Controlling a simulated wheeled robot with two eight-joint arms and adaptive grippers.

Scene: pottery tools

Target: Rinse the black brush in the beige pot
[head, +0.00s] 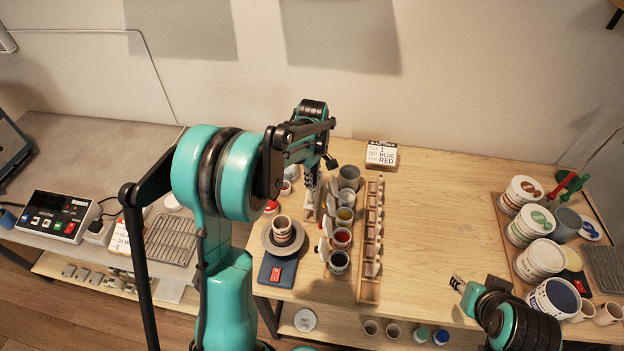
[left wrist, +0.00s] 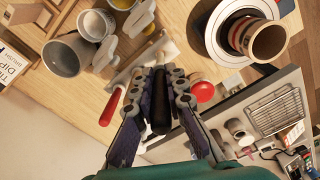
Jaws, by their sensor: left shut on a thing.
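My left gripper (head: 312,188) points down over the left part of the wooden table, left of the row of cups. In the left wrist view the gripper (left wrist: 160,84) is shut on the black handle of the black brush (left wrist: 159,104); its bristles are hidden. A plain grey-beige pot (head: 349,176) stands at the back of the cup row, and it also shows in the left wrist view (left wrist: 65,60). A banded beige-brown pot (head: 283,226) stands on a round wheel. My right gripper (head: 462,287) is low at the right, too small to judge.
Cups with yellow (head: 344,216) and red (head: 342,237) contents stand beside a wooden rack (head: 370,270). A red-handled tool (left wrist: 112,106) lies near the left gripper. A sign (head: 381,154) stands behind. Tubs (head: 541,258) crowd the right; the middle table is clear.

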